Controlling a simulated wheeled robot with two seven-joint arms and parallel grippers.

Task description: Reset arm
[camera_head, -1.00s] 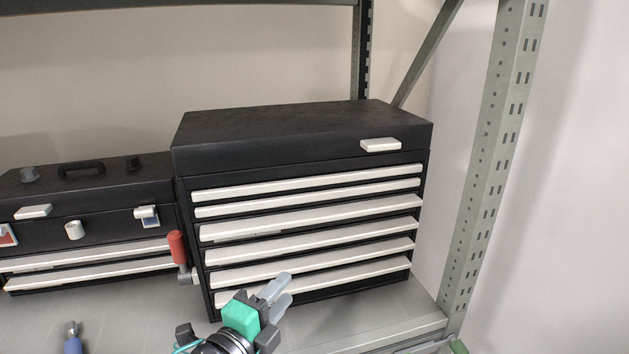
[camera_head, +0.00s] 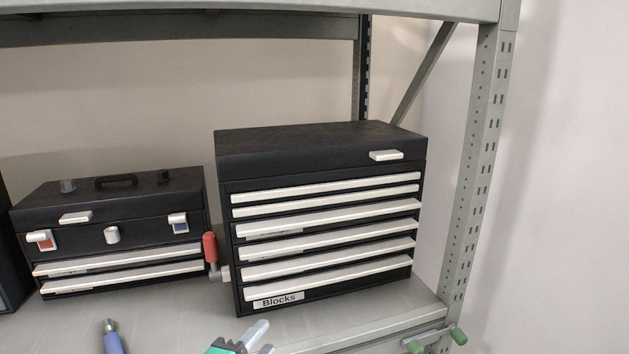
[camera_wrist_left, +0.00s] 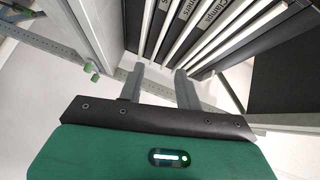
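My left gripper (camera_head: 261,341) shows at the bottom of the head view, in front of the large black tool chest (camera_head: 320,140). In the left wrist view its two grey fingers (camera_wrist_left: 160,82) stand apart with nothing between them. The gripper is open and empty. The chest has several drawers with white handles, all looking shut. Its bottom drawer carries a "Blocks" label (camera_head: 278,300). My right gripper is not in view.
A smaller black toolbox (camera_head: 150,207) stands to the left on the grey shelf (camera_head: 180,325). A red-handled tool (camera_head: 210,248) stands between them. A blue-handled tool (camera_head: 112,341) lies near the front. A perforated upright (camera_head: 478,150) stands at the right, with green-ended items (camera_head: 458,335) by the shelf edge.

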